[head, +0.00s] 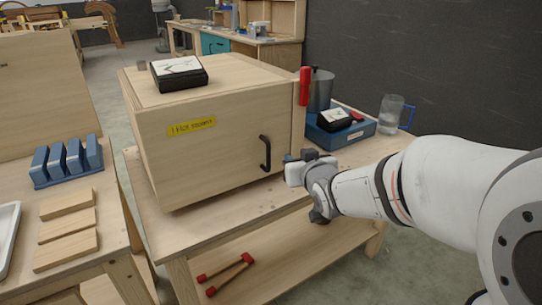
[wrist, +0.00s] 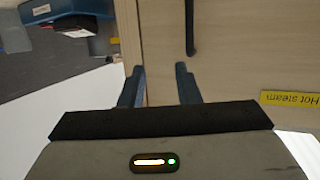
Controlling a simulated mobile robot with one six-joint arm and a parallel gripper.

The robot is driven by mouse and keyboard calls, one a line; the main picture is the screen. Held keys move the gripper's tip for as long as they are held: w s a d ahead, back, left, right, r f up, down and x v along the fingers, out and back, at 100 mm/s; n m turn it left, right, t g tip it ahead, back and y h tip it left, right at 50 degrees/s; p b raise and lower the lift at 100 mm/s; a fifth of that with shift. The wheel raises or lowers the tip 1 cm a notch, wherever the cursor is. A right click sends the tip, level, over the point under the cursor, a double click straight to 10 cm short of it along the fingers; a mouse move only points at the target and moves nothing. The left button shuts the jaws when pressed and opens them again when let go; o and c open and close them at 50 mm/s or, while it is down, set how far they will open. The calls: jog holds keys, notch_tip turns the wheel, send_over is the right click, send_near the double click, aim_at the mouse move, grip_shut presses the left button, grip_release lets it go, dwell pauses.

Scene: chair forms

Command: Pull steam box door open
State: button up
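The steam box (head: 205,90) is a pale wooden box on a workbench, and its front door (head: 225,160) looks shut. The door has a black bar handle (head: 265,152) near its right side and a yellow label (head: 192,126). My gripper (head: 292,168) is just right of the handle in the head view, near the box's front right edge. In the wrist view my gripper (wrist: 160,72) is open, with a gap between its two fingers and nothing held. The handle (wrist: 190,28) shows there beyond the right fingertip, apart from the fingers.
A black device (head: 179,73) lies on the box top. Right of the box are a blue unit (head: 340,132), a grey metal pot (head: 320,90) and a clear jug (head: 391,118). Red-ended clamps (head: 226,272) lie on the lower shelf. Blue blocks (head: 68,160) stand on the left table.

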aim_at(269, 151)
jog(key=w+a+f+y+b, duration=0.1)
jog(key=w+a, duration=0.1)
jog(key=w, duration=0.1)
jog(key=w+a+f+t+y+b, duration=0.1)
jog(key=w+a, duration=0.2)
jog(key=w+a+f+n+t+b, duration=0.1)
jog(key=w+a, duration=0.1)
jog(key=w, duration=0.1)
jog(key=shift+w+a+f+y, duration=0.15)
jog(key=shift+w+a+y, duration=0.1)
jog(key=shift+a+y, duration=0.15)
grip_shut()
